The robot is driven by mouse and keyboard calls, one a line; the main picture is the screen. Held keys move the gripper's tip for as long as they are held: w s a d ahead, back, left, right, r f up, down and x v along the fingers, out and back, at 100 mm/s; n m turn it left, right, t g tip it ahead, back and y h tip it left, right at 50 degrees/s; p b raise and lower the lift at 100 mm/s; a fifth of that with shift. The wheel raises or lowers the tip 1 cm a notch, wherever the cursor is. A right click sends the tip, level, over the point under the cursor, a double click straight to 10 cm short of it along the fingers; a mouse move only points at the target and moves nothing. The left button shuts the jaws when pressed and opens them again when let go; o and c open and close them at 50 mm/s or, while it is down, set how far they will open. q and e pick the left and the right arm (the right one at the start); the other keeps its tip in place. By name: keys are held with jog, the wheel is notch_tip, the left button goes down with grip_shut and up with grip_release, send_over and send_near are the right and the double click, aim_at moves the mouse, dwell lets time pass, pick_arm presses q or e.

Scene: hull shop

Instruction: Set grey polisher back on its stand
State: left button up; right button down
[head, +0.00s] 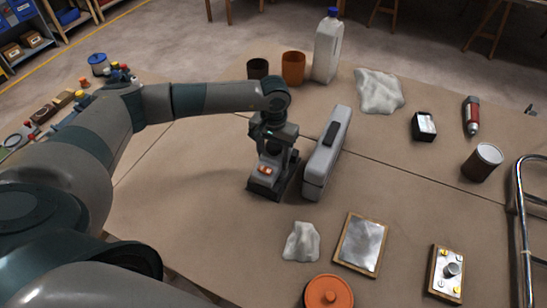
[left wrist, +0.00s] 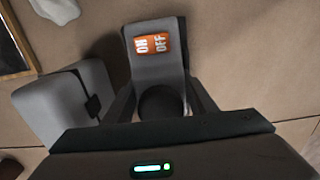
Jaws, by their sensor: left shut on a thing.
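The grey polisher (head: 268,168), with an orange ON/OFF switch, stands roughly upright over the brown table in the head view. My left gripper (head: 275,145) comes down on it from above and is shut on it. In the left wrist view the polisher's grey body (left wrist: 157,68) and switch show between and beyond the fingers of the left gripper (left wrist: 165,103). A dark, blocky foot (head: 262,190) shows under the polisher; I cannot tell whether it is the stand or part of the tool. My right gripper is not in view.
A grey case with a black handle (head: 327,155) stands close on the right. Behind are an orange cup (head: 293,68), a dark cup (head: 257,68) and a white jug (head: 327,48). In front lie a white cloth (head: 301,242) and a metal plate (head: 361,244). The table's left front is clear.

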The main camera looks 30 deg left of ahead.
aim_at(273, 146)
pick_arm(q)
jog(key=shift+f+b, duration=0.45)
jog(key=shift+b, duration=0.15)
dwell(0.6)
jog(key=o, duration=0.9)
jog(key=shift+o, duration=0.2)
jog(key=shift+f, duration=0.1)
jog(key=shift+r+p, duration=1.55)
jog(key=shift+r, duration=4)
